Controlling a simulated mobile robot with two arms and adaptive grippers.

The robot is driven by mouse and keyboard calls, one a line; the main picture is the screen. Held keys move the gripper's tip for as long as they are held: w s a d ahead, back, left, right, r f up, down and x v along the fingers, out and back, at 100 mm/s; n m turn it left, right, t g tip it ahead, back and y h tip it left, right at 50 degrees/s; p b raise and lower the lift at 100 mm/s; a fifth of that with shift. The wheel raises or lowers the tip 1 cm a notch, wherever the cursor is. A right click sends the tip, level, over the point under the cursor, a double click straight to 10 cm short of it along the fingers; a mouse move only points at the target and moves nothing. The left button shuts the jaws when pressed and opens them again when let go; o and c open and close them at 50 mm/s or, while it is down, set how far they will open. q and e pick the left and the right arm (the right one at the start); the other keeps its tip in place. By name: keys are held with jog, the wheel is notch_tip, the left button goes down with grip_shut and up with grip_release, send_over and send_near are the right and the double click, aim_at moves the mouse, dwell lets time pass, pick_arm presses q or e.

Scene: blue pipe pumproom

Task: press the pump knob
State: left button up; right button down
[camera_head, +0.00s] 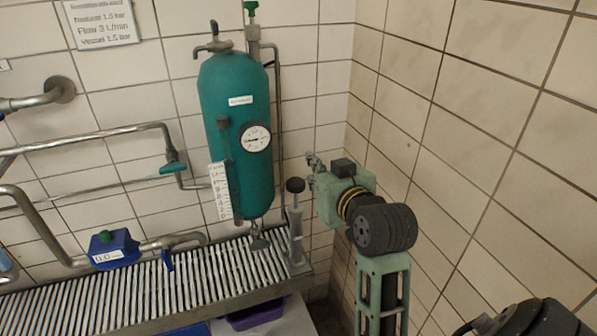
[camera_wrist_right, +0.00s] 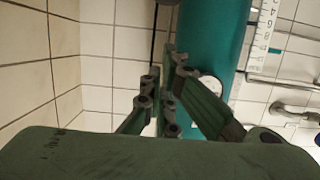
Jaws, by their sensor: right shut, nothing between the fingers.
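The pump knob (camera_head: 295,185) is a small black cap on top of an upright grey pump (camera_head: 296,232), at the right end of the slatted bench in the head view. My right gripper (camera_head: 312,172) is just right of the knob and a little above it in the picture. A gap shows between them. The right fingers also show in the right wrist view (camera_wrist_right: 160,98), closed with nothing held. I cannot pick out the knob in the wrist view. My left gripper is not in view.
A teal pressure vessel (camera_head: 235,105) with a gauge (camera_head: 256,137) and a level scale (camera_head: 220,192) stands behind the bench (camera_head: 180,285). A blue meter box (camera_head: 115,247) and pipes are at left. A tiled side wall (camera_head: 480,130) is close on the right.

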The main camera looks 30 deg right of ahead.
jog(key=p, duration=0.2)
send_over(300, 191)
jog(key=shift+w+d+f, duration=0.1)
jog(key=shift+w+f, duration=0.05)
jog(key=shift+f, duration=0.45)
jog(key=shift+w+f, duration=0.1)
jog(key=shift+f, duration=0.45)
notch_tip(300, 191, down, 3)
jog(key=shift+w+r+p, duration=0.1)
jog(key=shift+p, duration=0.25)
jog(key=shift+f, duration=0.75)
jog(key=shift+f, duration=0.1)
notch_tip(300, 191, down, 6)
jog(key=shift+f+b, duration=0.1)
jog(key=shift+b, duration=0.95)
